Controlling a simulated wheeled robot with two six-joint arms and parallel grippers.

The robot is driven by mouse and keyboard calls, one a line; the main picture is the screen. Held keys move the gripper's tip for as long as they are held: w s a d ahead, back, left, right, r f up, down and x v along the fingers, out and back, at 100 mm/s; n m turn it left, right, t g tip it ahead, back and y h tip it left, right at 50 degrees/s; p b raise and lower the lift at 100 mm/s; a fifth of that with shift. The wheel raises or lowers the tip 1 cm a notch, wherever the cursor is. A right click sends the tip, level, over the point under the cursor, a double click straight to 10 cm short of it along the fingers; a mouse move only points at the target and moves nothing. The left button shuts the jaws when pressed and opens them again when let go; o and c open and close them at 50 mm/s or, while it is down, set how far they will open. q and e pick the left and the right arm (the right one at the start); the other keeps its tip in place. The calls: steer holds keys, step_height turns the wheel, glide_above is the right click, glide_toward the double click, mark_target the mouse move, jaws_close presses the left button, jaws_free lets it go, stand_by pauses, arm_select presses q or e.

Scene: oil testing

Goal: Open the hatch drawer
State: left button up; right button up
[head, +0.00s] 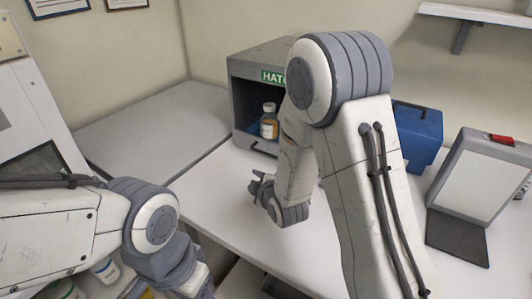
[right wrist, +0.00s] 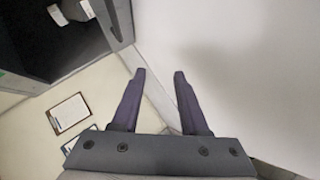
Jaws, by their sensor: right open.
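The hatch (head: 258,56) is a grey box with a green label, standing at the back middle of the white worktop. Its front is open onto a dark inside. A bottle (head: 269,122) with amber liquid and a white label stands in the opening. My right gripper (head: 257,184) is open and empty in front of the hatch, apart from it. My right arm hides the hatch's right side. In the right wrist view, the spread fingers (right wrist: 160,73) have nothing between them, and the hatch (right wrist: 22,45) and bottle (right wrist: 76,10) are at upper left. My left gripper is out of view.
A blue box (head: 418,135) and a grey device (head: 478,180) with a pale panel stand to the right. The worktop (head: 150,125) left of the hatch is clear. A wall shelf (head: 480,14) is at upper right. Bottles (head: 105,270) sit low at left.

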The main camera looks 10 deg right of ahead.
mark_target(268, 154)
steer(key=d+t, duration=0.1)
steer(key=d, duration=0.1)
steer(key=w+d+n+t, duration=0.1)
steer(key=d, duration=0.1)
steer(key=w+d+n+t+h, duration=0.1)
steer(key=shift+w+d, duration=0.1)
steer(key=shift+d, duration=0.3)
steer(key=shift+w+d+r+t+h, duration=0.1)
steer(key=shift+d+r+t+h, duration=0.15)
steer(key=shift+d+t+h, duration=0.25)
steer(key=shift+w+d, duration=0.1)
steer(key=shift+w, duration=0.25)
steer(key=w+p, duration=0.1)
steer(key=w, duration=0.2)
steer(key=w+f, duration=0.1)
steer(key=w, duration=0.2)
steer(key=w+p, duration=0.1)
steer(key=w, duration=0.2)
steer(key=shift+w+f+p, duration=0.2)
steer(key=shift+w+p, duration=0.05)
steer(key=shift+p, duration=0.1)
steer(key=shift+c, duration=0.3)
jaws_close()
